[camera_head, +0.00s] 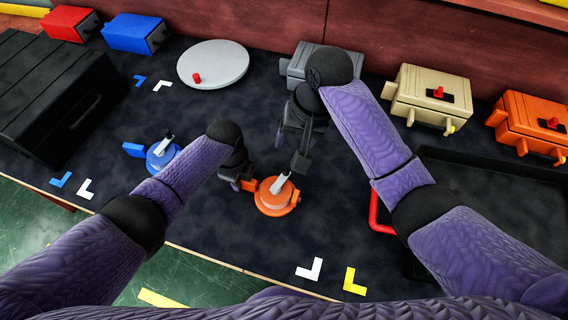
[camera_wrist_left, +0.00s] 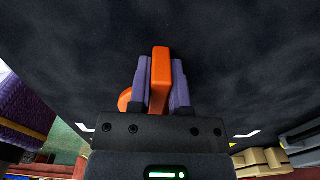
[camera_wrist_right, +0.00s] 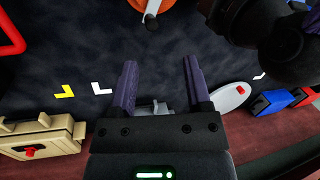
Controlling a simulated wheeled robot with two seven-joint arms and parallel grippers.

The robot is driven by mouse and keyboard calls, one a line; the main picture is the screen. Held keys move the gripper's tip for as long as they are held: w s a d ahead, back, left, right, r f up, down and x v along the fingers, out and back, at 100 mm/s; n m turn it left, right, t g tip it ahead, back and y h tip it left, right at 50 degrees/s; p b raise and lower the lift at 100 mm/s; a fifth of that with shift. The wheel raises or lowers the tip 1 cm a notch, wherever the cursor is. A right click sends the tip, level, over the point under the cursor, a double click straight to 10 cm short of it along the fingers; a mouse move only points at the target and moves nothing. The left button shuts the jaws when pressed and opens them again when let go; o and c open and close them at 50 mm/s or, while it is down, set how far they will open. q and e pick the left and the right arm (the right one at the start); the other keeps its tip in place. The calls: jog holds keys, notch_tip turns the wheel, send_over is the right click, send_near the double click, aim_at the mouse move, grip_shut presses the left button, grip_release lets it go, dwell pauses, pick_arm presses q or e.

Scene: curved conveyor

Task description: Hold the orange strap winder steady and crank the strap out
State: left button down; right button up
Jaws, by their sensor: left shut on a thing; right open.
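The orange strap winder (camera_head: 274,199) lies on the dark table top in front of me, a round body with a grey crank arm (camera_head: 281,182) on top. My left gripper (camera_head: 243,184) is shut on its orange side tab, which shows between the fingers in the left wrist view (camera_wrist_left: 160,78). My right gripper (camera_head: 301,160) is open and empty, above and just behind the winder. In the right wrist view, the winder (camera_wrist_right: 135,5) and its crank knob (camera_wrist_right: 150,20) show at the top edge, beyond the open fingers (camera_wrist_right: 158,80).
A blue winder (camera_head: 162,155) stands left of the orange one. A black tray (camera_head: 480,170) with a red handle (camera_head: 376,213) is at right. A black case (camera_head: 55,90), grey turntable (camera_head: 213,63) and several coloured boxes line the sides and back.

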aim_at(286, 167)
jog(key=f+n+h, duration=0.1)
jog(key=f+n, duration=0.2)
jog(key=n, duration=0.7)
jog(key=a+f+n+h, duration=0.1)
jog(key=f+n, duration=0.3)
jog(key=n, duration=0.7)
jog(key=f+n, duration=0.3)
jog(key=n, duration=0.7)
jog(key=shift+w+a+f+h, duration=0.2)
jog(key=shift+w+h, duration=0.1)
jog(key=shift+h, duration=0.1)
grip_shut()
